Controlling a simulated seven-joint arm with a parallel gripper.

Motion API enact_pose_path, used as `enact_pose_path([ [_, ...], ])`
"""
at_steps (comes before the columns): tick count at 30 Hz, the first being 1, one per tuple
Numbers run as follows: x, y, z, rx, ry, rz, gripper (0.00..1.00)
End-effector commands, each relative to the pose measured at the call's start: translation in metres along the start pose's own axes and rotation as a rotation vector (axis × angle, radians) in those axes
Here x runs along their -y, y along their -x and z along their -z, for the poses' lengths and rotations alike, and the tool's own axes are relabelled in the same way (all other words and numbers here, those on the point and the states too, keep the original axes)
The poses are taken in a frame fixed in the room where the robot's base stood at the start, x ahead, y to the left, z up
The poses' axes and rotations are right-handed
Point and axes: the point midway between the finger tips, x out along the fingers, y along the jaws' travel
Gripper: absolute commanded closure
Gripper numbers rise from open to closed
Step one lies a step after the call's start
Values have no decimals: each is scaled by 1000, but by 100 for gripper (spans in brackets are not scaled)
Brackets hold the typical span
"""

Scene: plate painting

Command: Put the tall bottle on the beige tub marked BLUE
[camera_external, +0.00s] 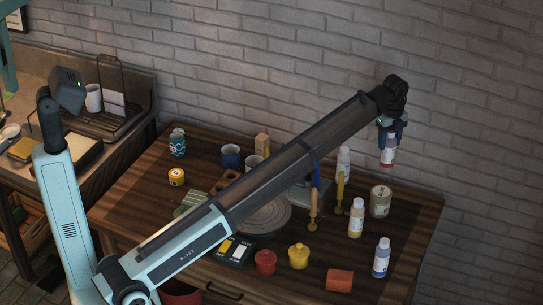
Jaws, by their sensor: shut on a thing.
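My gripper (391,131) is high over the right rear of the wooden table and is shut on a bottle. The held bottle (389,151) hangs upright below the fingers, with a red label and a pale top, clear of the table. A beige tub (380,202) stands on the table below and slightly left of it. The tub's lettering is too small to read. The held bottle is apart from the tub, with a clear gap between them.
A yellow-labelled bottle (356,218) stands just left of the tub, and a blue-labelled bottle (381,258) stands in front. A white bottle (344,163) is behind left. Brushes (314,210) stand further left. The table (418,220) is bare right of the tub.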

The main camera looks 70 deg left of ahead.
Motion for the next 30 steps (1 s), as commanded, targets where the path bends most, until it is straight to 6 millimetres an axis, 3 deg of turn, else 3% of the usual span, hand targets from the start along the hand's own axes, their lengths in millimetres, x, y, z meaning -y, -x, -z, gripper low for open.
enact_pose_path([
  [8, -6, -9, 1, 0, -77, -1, 100],
  [18, -6, -58, 2, 0, -77, 0, 100],
  [30, -6, -96, 2, 0, -76, 0, 100],
])
